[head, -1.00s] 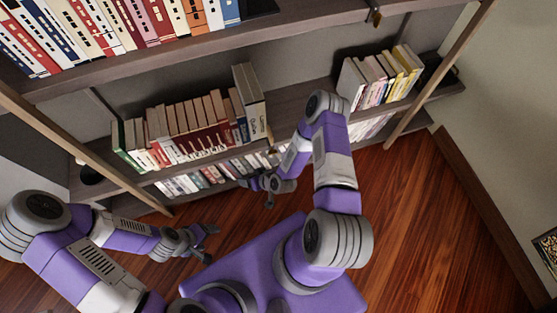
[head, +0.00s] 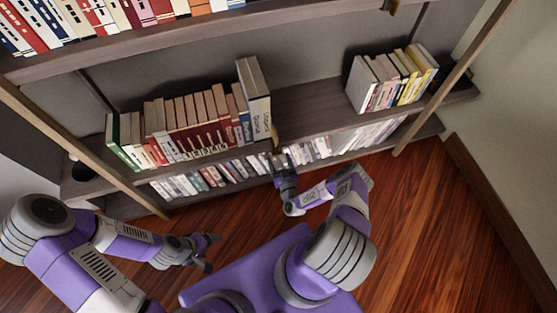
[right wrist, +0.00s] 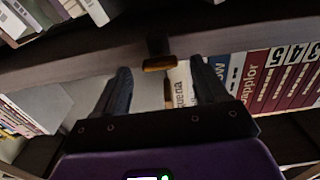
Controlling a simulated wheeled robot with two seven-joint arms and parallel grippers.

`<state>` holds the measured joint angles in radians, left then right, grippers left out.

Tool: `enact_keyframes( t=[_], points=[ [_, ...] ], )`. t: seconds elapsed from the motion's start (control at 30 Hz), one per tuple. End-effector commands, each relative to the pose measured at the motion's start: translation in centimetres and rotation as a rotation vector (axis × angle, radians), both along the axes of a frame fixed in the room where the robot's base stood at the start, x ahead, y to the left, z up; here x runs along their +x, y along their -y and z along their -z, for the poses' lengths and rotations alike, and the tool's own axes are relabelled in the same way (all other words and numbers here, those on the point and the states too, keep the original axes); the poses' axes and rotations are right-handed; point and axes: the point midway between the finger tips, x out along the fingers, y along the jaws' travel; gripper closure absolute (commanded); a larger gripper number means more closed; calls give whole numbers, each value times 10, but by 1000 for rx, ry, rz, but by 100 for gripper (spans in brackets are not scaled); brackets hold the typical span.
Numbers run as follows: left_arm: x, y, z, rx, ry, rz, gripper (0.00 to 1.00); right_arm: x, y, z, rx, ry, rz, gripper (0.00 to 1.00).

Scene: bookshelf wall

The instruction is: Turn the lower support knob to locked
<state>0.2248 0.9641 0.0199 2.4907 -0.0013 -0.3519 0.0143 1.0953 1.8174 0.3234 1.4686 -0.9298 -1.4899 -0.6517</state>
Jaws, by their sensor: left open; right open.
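The lower support knob (right wrist: 160,63) is a small brass-coloured bar on a dark mount at the shelf's front edge. It lies almost level in the right wrist view. In the head view the knob (head: 276,135) is small, just right of the tall white books. My right gripper (head: 281,160) is open in front of the shelf edge. In the right wrist view its fingers (right wrist: 160,68) stand apart on either side of the knob, with gaps; I cannot tell whether either touches it. My left gripper (head: 207,250) is open and empty above the floor at lower left.
Books (head: 190,122) fill the middle shelf on the left, and another group (head: 393,78) stands on the right. Bare shelf (head: 305,106) lies between them. A lower row of books (head: 340,142) sits below. Another brass knob (head: 391,5) is on the upper shelf.

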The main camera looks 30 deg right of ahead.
Motion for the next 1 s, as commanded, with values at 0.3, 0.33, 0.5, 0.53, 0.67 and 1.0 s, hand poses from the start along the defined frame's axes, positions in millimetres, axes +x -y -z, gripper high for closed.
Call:
enact_keyframes(
  t=[0.3,0.33,0.5,0.53,0.67,1.0],
  points=[
    [0,0,5,0,0,0,25,15,4,0,0,0,-1,28],
    [0,0,5,0,0,0,25,15,4,-1,0,0,-1,28],
    [0,0,5,0,0,0,25,15,4,-1,1,-1,-1,38],
    [0,0,5,0,0,0,25,15,4,0,1,-1,-1,43],
    [0,0,5,0,0,0,25,15,3,0,1,-1,-1,63],
    [0,0,5,0,0,0,25,14,3,0,13,2,-1,84]
  ],
)
